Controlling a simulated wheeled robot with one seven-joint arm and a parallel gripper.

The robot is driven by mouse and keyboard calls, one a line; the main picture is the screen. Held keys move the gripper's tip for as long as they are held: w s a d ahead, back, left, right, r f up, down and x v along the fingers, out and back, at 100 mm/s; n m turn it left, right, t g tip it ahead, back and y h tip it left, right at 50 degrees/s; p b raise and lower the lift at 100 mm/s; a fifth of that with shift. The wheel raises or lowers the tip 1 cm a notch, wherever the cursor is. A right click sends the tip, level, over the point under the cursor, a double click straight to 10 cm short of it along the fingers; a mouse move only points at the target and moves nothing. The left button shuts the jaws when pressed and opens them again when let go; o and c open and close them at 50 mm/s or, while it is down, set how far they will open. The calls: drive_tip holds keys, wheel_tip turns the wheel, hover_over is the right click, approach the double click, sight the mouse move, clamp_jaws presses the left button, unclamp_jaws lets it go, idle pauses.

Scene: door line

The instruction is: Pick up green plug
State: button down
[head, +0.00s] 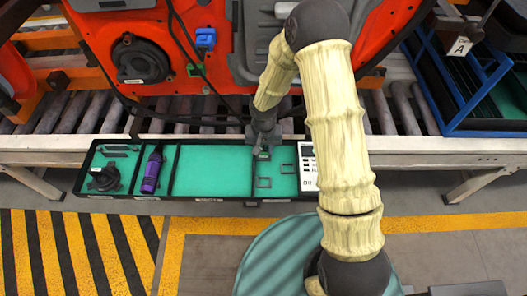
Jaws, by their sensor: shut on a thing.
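My gripper (262,153) points down into the tray's right-hand part, at the back of the compartment with small dark brackets. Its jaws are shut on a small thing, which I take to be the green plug. The fingers hide most of it, and its colour and outline are too small to make out. I cannot tell whether it still touches the tray. A small green piece (195,70) also shows on the orange door, just below a blue connector (205,38).
The black tray (205,200) with green lining stands before the roller conveyor (60,112). It holds a purple-black bottle (151,170), a dark round part (103,178) and a white labelled device (308,165). Cables hang from the orange door (95,25). A blue-framed rack (470,125) stands right.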

sight(264, 148)
drive_tip(key=shift+d+r, duration=0.1)
drive_tip(key=shift+r, duration=0.4)
wheel_tip(264, 148, up, 9)
drive_tip(key=shift+r+p, duration=0.1)
drive_tip(key=shift+p, duration=0.2)
